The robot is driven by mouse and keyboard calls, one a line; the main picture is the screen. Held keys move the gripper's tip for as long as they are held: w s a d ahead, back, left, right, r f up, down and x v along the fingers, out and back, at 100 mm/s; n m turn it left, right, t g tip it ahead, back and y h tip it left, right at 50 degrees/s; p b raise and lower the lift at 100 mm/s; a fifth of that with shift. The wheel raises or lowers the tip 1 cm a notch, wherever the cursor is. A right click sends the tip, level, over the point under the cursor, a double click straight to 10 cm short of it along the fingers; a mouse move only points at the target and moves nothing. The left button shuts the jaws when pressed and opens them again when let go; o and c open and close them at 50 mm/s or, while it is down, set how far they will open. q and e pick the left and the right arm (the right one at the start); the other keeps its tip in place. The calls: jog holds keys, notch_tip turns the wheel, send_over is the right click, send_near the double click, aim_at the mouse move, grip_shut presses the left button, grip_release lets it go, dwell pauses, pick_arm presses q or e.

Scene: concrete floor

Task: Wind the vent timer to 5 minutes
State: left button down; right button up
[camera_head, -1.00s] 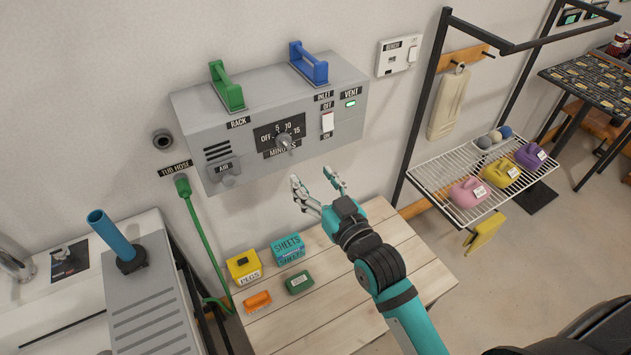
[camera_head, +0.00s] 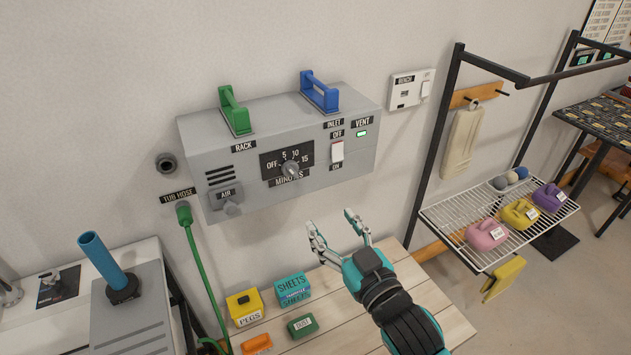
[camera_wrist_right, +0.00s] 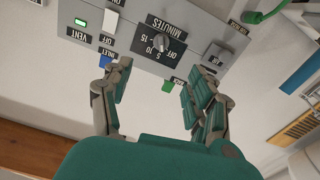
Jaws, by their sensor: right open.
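The vent timer knob (camera_head: 290,169) is a small grey dial on a black plate (camera_head: 272,163) marked OFF, 5, 10, 15 and MINUTES, on the front of a grey wall box (camera_head: 215,150). I cannot tell exactly which mark its pointer is at. The knob also shows upside down in the right wrist view (camera_wrist_right: 160,43), ahead of and between my fingers. My right gripper (camera_head: 338,232) is open and empty, below and to the right of the knob, apart from the box. It also shows in the wrist view (camera_wrist_right: 160,95). My left gripper is not in view.
The box also carries a white INLET switch (camera_head: 337,150), a lit green VENT lamp (camera_head: 361,133), an AIR knob (camera_head: 232,207), and green (camera_head: 235,111) and blue (camera_head: 319,92) handles on top. Small boxes (camera_head: 292,288) stand on the wooden table below. A wire rack (camera_head: 455,225) stands right.

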jog(key=p, duration=0.2)
send_near(294, 174)
jog(key=p+x, duration=0.1)
jog(key=x, duration=0.8)
jog(key=shift+w+a, duration=0.15)
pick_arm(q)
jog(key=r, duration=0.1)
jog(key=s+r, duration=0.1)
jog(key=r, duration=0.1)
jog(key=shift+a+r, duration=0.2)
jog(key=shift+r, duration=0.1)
pick_arm(e)
jog(key=c, duration=1.1)
